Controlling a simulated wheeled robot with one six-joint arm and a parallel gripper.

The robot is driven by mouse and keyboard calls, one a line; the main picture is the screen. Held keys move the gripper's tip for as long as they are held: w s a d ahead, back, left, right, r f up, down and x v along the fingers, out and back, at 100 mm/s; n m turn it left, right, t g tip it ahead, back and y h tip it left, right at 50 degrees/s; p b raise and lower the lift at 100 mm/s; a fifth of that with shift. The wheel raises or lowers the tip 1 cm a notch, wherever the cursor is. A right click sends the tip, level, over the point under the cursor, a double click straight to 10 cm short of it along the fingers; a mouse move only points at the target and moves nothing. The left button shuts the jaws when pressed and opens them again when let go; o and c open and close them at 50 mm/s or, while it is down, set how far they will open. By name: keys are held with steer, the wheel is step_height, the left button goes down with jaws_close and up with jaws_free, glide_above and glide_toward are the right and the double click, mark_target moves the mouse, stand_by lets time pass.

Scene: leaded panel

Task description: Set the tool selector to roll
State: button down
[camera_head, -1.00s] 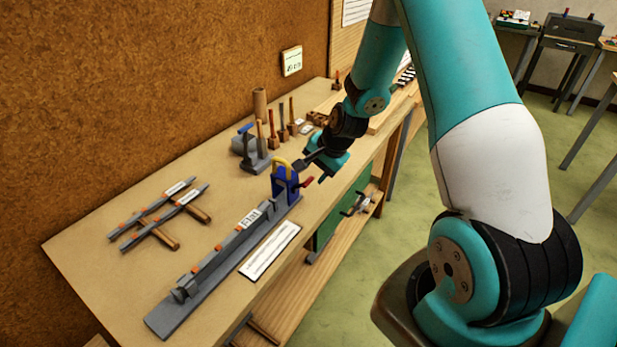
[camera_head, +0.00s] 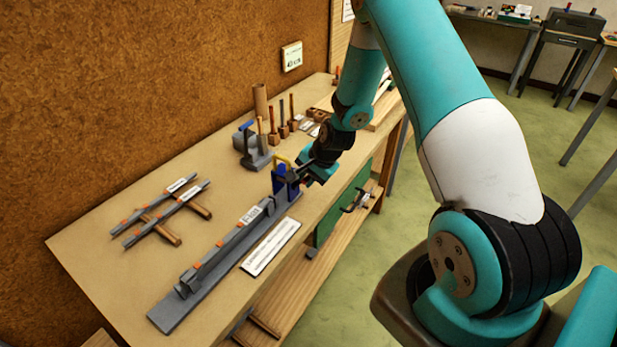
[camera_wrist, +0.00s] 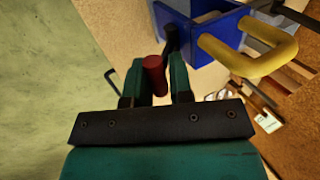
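The blue device (camera_head: 280,182) with a yellow hoop handle (camera_head: 284,160) stands at the far end of a long grey bar on the bench. In the wrist view its blue housing (camera_wrist: 205,35) and yellow hoop (camera_wrist: 250,62) fill the upper right. A black lever with a red knob (camera_wrist: 155,76) sticks out from the housing towards my gripper. My gripper (camera_head: 299,173) is right beside the blue device. In the wrist view the red knob lies between the two fingers of my gripper (camera_wrist: 160,78). It nearly fills the gap; whether both fingers touch it is unclear. No selector markings are readable.
The grey bar (camera_head: 190,294) runs along the bench (camera_head: 120,292) beside a white label strip (camera_head: 270,248). Crossed grey bars (camera_head: 165,212) lie to the left. A grey block (camera_head: 254,155) and several wooden-handled tools stand behind. Green floor lies beyond the bench's front edge.

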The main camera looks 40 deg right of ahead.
steer(key=shift+w+a+r+g+h+p, duration=0.2)
steer(key=shift+r+g+h+p, duration=0.1)
steer(key=shift+g+p, duration=0.5)
steer(key=shift+w+g+h, duration=0.25)
steer(key=shift+g+h, duration=0.05)
steer(key=shift+g, duration=0.4)
steer(key=c, duration=1)
jaws_free()
steer(key=shift+c, duration=0.2)
steer(key=shift+w, duration=0.1)
steer(key=shift+r, duration=0.1)
